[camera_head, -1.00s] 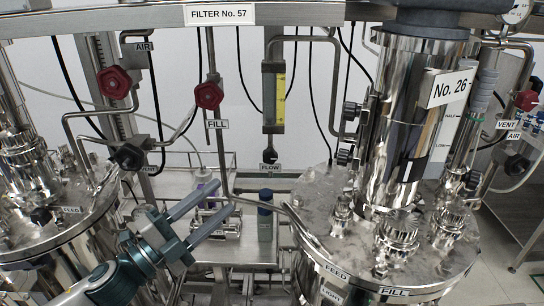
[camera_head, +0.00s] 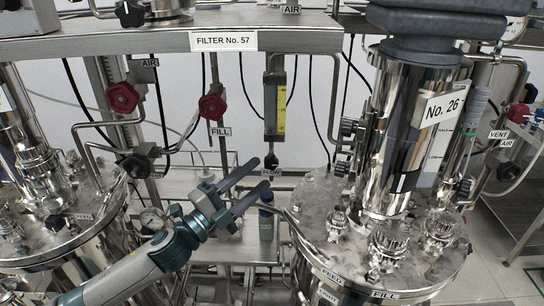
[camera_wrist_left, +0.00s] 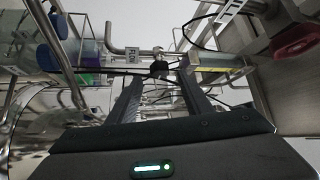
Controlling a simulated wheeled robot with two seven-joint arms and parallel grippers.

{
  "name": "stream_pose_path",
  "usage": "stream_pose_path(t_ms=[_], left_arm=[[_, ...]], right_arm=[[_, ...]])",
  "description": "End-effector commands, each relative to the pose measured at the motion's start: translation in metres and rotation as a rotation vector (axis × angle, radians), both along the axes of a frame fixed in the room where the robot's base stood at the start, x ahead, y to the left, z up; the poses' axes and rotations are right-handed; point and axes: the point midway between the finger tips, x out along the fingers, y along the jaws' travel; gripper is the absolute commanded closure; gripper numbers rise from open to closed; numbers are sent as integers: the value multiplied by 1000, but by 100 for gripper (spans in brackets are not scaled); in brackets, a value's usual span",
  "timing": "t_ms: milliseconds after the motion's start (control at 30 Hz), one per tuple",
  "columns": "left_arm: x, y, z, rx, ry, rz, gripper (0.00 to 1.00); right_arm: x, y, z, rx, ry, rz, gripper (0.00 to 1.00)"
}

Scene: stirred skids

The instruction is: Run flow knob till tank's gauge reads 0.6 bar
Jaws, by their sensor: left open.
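The black flow knob (camera_head: 271,161) sits at the bottom of the flow meter (camera_head: 274,103) with its yellow scale, above a FLOW label (camera_head: 271,172). My left gripper (camera_head: 259,175) is open and empty, its fingertips just left of and below the knob in the head view. In the left wrist view the knob (camera_wrist_left: 159,68) shows between the two fingers, near their tips; I cannot tell whether they touch it. A round gauge (camera_head: 514,30) at the upper right is partly cut by the grey column top; its reading is too small to make out. My right gripper is not in view.
Red valve knobs (camera_head: 122,97) (camera_head: 212,107) hang left of the flow meter. The No. 26 tank (camera_head: 380,245) stands right, with a bent pipe near the gripper. Another small dial (camera_head: 152,221) shows beside the left tank. A blue-capped bottle (camera_head: 266,215) stands below the knob.

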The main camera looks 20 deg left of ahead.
Motion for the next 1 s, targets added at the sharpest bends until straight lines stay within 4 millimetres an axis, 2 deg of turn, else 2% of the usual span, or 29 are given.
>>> stream_pose_path(t_ms=[33, 100, 400, 833, 867, 1000], left_arm=[[7, -4, 7, -1, -2, -1, 54], [18, -9, 10, -2, -1, 0, 54], [49, -25, 15, 0, -1, -1, 54], [54, -28, 14, 0, 0, -1, 54], [54, -28, 14, 0, 0, 0, 59], [54, -28, 14, 0, 0, 0, 93]], right_arm=[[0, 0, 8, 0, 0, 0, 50], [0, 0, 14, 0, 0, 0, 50], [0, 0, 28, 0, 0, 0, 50], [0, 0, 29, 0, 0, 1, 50], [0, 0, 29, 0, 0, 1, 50], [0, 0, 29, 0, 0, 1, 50]])
